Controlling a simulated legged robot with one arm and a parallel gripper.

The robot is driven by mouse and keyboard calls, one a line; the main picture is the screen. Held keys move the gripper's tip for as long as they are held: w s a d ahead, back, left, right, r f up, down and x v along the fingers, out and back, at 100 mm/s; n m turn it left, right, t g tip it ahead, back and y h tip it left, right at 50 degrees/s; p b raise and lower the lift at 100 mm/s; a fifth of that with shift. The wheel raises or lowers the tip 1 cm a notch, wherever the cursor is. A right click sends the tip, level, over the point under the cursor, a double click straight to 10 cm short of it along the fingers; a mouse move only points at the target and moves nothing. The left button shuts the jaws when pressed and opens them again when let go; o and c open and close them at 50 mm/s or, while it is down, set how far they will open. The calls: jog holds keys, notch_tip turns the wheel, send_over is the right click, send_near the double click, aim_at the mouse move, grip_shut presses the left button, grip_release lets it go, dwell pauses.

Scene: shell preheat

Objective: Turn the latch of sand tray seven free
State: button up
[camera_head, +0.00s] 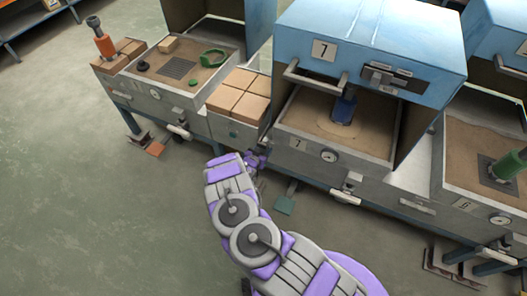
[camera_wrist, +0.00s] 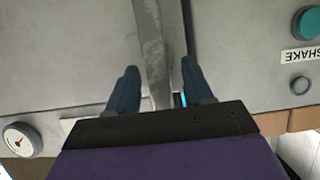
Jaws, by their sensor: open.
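Sand tray seven (camera_head: 290,149) is a grey box of sand under a blue hood marked 7, with a 7 plate on its front. My gripper (camera_head: 258,160) is low at the tray's front left corner. In the wrist view, my gripper (camera_wrist: 160,82) is open, with one dark blue finger on each side of a worn grey metal bar, which looks like the latch (camera_wrist: 152,50). The bar runs up out of the picture, and its lower end is hidden by the gripper. I cannot tell whether the fingers touch it. In the head view my gripper hides most of this spot.
A round gauge (camera_head: 328,156) is on the tray front. A white-handled lever (camera_head: 346,196) hangs below. A panel with a green button (camera_wrist: 307,22) marked SHAKE is left of the tray, under bricks (camera_head: 240,93). A blue tool (camera_head: 344,108) stands in the sand. The floor in front is mostly clear.

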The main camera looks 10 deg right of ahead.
jog(key=shift+w+d+f, duration=0.1)
jog(key=shift+d, duration=0.05)
jog(key=shift+c, duration=0.5)
grip_shut()
